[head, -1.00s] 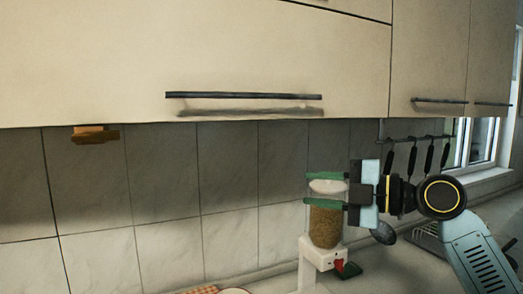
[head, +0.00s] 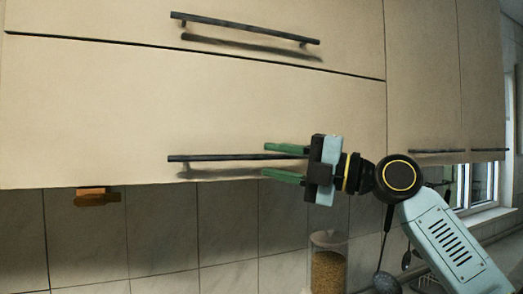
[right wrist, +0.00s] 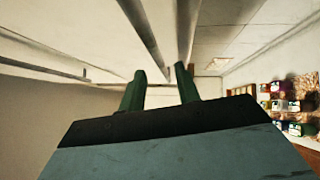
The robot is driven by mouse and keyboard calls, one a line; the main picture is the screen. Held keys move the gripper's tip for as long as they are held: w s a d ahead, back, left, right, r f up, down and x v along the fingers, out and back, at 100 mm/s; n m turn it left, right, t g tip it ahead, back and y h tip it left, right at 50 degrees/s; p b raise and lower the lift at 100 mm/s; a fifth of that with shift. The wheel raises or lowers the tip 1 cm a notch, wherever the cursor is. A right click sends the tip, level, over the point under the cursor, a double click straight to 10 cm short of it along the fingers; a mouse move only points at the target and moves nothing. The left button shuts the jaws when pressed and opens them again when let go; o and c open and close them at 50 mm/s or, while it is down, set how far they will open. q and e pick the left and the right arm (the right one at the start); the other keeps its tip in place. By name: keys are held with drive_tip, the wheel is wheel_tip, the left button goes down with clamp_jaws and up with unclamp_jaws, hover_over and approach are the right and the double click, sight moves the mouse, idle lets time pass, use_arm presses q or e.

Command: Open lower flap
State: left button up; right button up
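The lower flap (head: 120,110) is a wide cream cabinet front, closed, with a dark horizontal bar handle (head: 225,158) near its bottom edge. My right gripper (head: 266,160) is at the right end of this handle. Its two green fingers are apart, one above and one below the bar in the head view. In the right wrist view the fingers (right wrist: 160,88) are also apart, and the dark bar (right wrist: 146,42) runs down toward the gap between them. I cannot tell whether either finger touches the bar. My left gripper is not in view.
An upper flap (head: 90,20) with its own handle (head: 245,28) sits above. More cabinet doors (head: 425,80) are at the right. Below are a grain dispenser (head: 327,268), hanging utensils and a tiled wall (head: 160,235). Shelves with colourful items (right wrist: 285,105) show in the right wrist view.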

sight(257, 158)
drive_tip(key=shift+p+x, duration=0.35)
drive_tip(key=shift+x, duration=1.35)
drive_tip(key=shift+f, duration=0.1)
clamp_jaws()
